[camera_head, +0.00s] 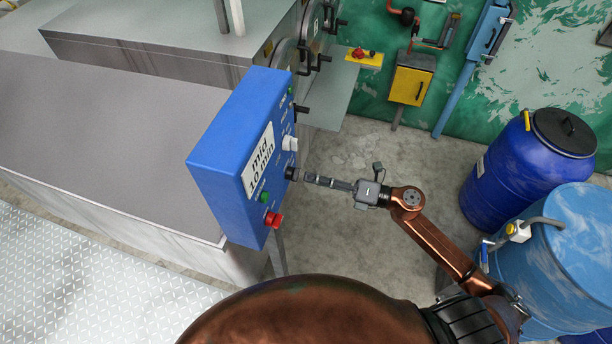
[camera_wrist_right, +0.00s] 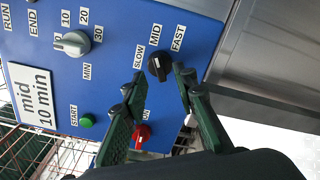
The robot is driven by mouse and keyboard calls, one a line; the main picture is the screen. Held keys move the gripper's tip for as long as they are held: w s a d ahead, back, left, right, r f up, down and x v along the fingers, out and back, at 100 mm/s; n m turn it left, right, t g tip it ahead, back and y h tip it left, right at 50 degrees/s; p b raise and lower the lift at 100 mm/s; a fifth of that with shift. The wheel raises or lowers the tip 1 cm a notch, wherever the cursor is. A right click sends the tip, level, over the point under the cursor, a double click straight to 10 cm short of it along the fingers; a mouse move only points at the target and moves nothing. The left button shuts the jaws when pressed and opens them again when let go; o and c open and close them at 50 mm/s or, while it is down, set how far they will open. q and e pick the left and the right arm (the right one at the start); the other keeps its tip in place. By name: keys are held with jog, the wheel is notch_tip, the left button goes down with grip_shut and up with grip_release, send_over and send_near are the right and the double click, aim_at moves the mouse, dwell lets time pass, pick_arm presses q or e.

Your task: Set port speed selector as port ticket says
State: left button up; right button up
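A blue control box (camera_head: 222,165) carries a white ticket (camera_head: 258,165) that reads "mid 10 min"; the ticket also shows in the right wrist view (camera_wrist_right: 32,95). The black speed selector (camera_wrist_right: 159,66) has the labels SLOW, MID and FAST around it; its exact pointing is hard to tell. In the head view the selector (camera_head: 291,173) is just in front of my right gripper (camera_head: 309,178). In the right wrist view the fingers of my right gripper (camera_wrist_right: 160,78) are apart, with the selector between and just beyond their tips. My left gripper is not in view.
A grey timer knob (camera_wrist_right: 74,43), a green START button (camera_wrist_right: 87,120) and a red button (camera_wrist_right: 141,133) share the panel. A grey machine (camera_head: 110,130) stands behind the box. Blue drums (camera_head: 520,175) stand at the right. Bare floor lies between.

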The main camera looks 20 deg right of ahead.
jog(key=v, duration=0.8)
jog(key=shift+s+d, duration=0.3)
